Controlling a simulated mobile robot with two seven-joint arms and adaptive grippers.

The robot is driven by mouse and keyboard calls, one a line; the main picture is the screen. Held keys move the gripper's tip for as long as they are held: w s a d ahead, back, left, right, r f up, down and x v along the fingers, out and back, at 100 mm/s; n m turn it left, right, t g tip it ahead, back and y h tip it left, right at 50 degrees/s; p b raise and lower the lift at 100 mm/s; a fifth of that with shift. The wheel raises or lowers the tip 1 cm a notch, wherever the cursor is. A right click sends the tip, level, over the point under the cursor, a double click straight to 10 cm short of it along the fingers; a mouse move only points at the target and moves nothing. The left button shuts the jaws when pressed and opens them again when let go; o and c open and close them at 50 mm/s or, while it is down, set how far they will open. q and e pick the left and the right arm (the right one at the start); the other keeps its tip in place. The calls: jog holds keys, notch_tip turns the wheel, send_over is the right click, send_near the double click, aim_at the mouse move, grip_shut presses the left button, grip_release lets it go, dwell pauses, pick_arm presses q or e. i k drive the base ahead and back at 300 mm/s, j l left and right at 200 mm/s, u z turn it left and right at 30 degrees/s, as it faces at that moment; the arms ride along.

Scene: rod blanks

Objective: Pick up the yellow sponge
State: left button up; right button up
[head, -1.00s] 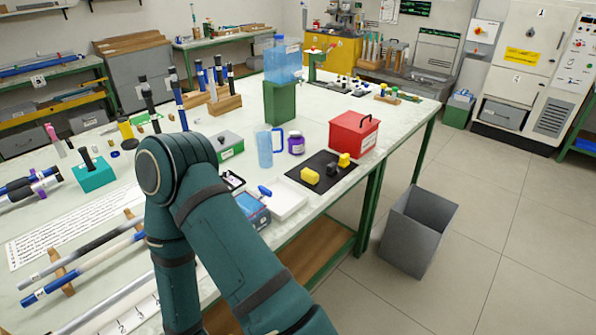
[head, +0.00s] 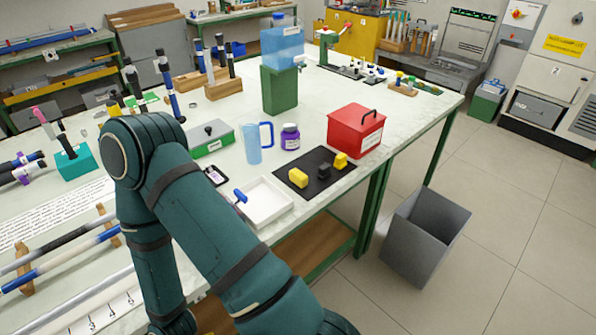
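The nearer, left yellow block (head: 298,178) is rounded. The farther, right yellow block (head: 340,160) is beside the red box. A dark block (head: 323,170) lies between them. I cannot tell for certain which yellow block is the sponge. One of my teal arms crosses the lower left of the view, left of the mat and apart from it. Neither gripper shows.
A red box (head: 355,131) stands behind the mat, and a white tray (head: 264,203) lies to its left. A blue mug (head: 253,143) and purple jar (head: 290,137) stand behind. A grey bin (head: 425,235) is on the floor to the right, with open floor beyond.

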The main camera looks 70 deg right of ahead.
aim_at(299, 178)
jog(key=k+l, duration=0.1)
jog(key=l, duration=0.3)
jog(key=k+l+u, duration=0.1)
jog(key=l, duration=0.25)
jog(key=k+l, duration=0.15)
jog(key=l, duration=0.25)
jog(key=k+l, duration=0.1)
jog(key=l, duration=0.25)
jog(key=k+l+u, duration=0.1)
jog(key=l, duration=0.25)
jog(key=k+l, duration=0.05)
